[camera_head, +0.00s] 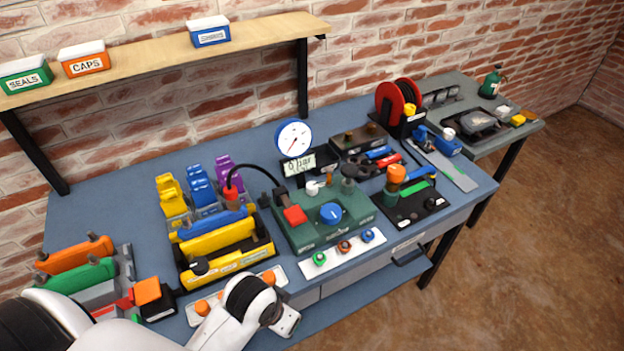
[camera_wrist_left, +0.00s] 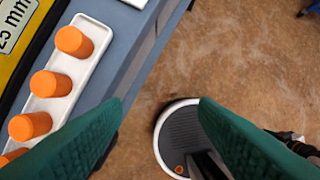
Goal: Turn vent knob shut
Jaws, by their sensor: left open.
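A green test unit (camera_head: 280,230) stands at the middle front of the bench. I cannot read which one is the vent knob. A white dial gauge (camera_head: 294,137) and a small display (camera_head: 298,165) stand behind it. My left gripper (camera_wrist_left: 160,102) is open, its green fingers wide apart with nothing between them. It is past the bench's front edge, left of the unit. My right gripper is not in view.
A white strip with orange plugs (camera_wrist_left: 65,78) lies along the bench edge by my left gripper. A yellow rack (camera_head: 225,262) stands left of the unit. A white tray with coloured caps (camera_head: 344,248) lies in front of it. Floor (camera_head: 530,240) is clear at right.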

